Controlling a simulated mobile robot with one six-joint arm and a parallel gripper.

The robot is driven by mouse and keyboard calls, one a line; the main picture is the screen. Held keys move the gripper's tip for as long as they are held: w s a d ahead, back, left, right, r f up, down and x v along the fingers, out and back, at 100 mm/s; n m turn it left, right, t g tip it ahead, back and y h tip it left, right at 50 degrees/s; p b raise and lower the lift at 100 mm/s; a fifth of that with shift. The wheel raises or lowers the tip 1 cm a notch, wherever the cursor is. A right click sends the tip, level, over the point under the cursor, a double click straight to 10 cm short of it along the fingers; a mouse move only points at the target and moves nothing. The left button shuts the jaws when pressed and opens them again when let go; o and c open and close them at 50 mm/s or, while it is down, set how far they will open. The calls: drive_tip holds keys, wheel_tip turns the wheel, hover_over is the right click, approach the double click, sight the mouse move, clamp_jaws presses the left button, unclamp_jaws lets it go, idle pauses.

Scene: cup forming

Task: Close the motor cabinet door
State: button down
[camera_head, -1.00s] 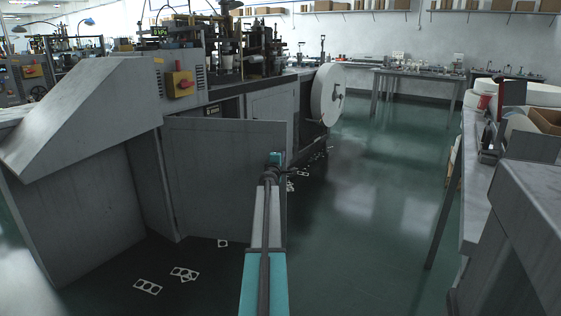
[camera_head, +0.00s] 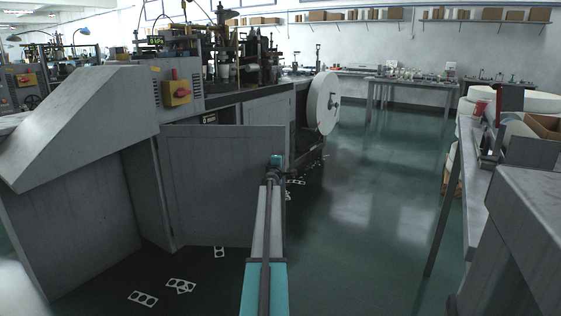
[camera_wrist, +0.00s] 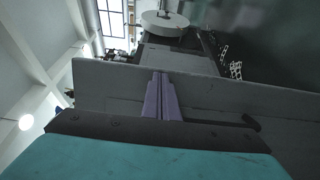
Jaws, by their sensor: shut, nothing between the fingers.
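The motor cabinet door (camera_head: 215,185) is a flat grey panel. My gripper (camera_head: 276,160) is at the end of my extended arm, by the door's free right edge. In the wrist view my gripper's narrow fingers (camera_wrist: 161,95) are together and empty, close against the grey door panel (camera_wrist: 105,82). I cannot tell whether they touch it. My wrist hides part of the panel there.
White punched scraps (camera_head: 143,298) lie on the floor in front of the bay. A large white reel (camera_head: 322,103) stands on the machine's far end. A red switch on a yellow box (camera_head: 177,93) is above the door. A grey bench (camera_head: 520,235) is at the right; green floor between is clear.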

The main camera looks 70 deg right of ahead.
drive_tip(key=shift+a, duration=0.15)
drive_tip(key=s+a, duration=0.2)
drive_tip(key=a, duration=0.4)
drive_tip(key=s+a, duration=0.2)
drive_tip(key=a, duration=0.5)
drive_tip(key=shift+s, duration=0.3)
idle(0.4)
